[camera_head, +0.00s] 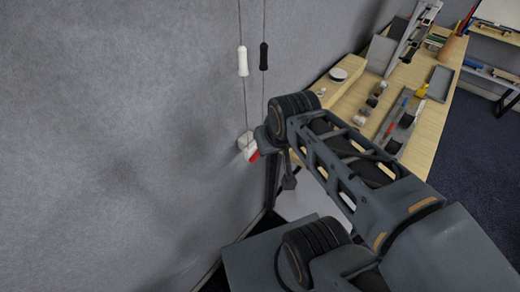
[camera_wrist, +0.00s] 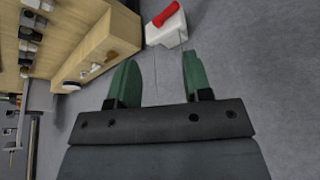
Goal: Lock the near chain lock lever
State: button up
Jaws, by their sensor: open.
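The chain lock is a small white block (camera_wrist: 166,34) with a red lever (camera_wrist: 165,14), seen just beyond my fingertips in the wrist view. In the head view the white block (camera_head: 245,141) is low on the grey wall, and the red lever (camera_head: 254,156) shows at its lower side, partly hidden by my arm. My gripper (camera_wrist: 158,72) is open, with two green fingers apart and the lock ahead of them, not touching as far as I can tell. Thin cords run between or past the fingers. Only one lock shows.
Two thin cords hang along the wall, with a white toggle (camera_head: 242,61) and a black toggle (camera_head: 263,56). A wooden table (camera_head: 428,128) with several small items stands to the right. A wooden box (camera_wrist: 106,47) shows left of the fingers in the wrist view.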

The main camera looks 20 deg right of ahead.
aim_at(256, 155)
jog(key=z, duration=1.45)
jog(key=k, duration=0.35)
jog(key=u, duration=1.65)
